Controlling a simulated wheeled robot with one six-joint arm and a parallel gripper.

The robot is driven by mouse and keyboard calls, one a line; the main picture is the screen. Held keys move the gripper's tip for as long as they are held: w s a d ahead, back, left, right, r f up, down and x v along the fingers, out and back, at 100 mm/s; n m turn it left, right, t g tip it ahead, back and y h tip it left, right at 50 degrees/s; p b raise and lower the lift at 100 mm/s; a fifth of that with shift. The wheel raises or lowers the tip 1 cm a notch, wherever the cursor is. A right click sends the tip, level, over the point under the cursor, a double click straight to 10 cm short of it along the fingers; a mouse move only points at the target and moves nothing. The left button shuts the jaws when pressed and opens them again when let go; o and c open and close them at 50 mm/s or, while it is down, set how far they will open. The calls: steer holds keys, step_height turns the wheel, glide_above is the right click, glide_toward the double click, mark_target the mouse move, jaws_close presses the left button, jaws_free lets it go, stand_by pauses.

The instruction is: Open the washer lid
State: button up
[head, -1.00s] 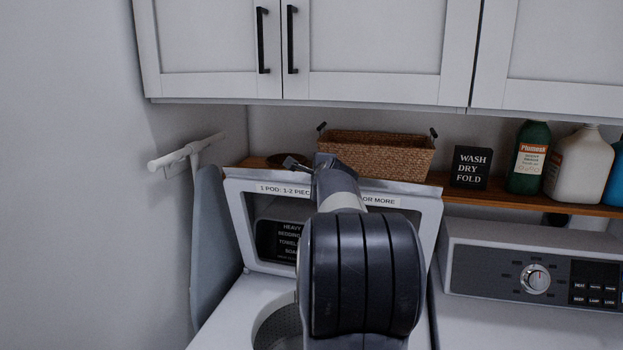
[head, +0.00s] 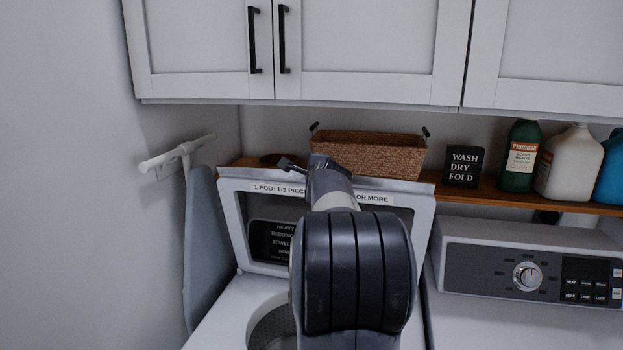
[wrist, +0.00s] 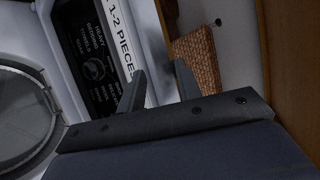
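The washer lid (head: 423,215) stands raised and tilted back at the rear of the washer (head: 225,312), with its window and paper labels facing me. The round drum opening (head: 272,328) shows below it, partly behind my arm. My gripper (head: 288,163) is at the lid's top edge in the head view, small and partly hidden by my wrist. In the wrist view its two fingers (wrist: 161,70) are apart, with the lid's white edge (wrist: 150,40) just beyond and between them. I cannot tell whether they touch the lid.
A wooden shelf (head: 487,190) behind the lid holds a wicker basket (head: 375,155), a black sign (head: 464,166) and bottles (head: 519,158). Cabinets (head: 365,50) hang above. An ironing board (head: 203,250) stands left. The dryer (head: 500,325) is on the right.

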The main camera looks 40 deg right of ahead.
steer(key=b+v, duration=0.2)
steer(key=v, duration=0.9)
steer(key=shift+b, duration=0.4)
steer(key=shift+w, duration=0.1)
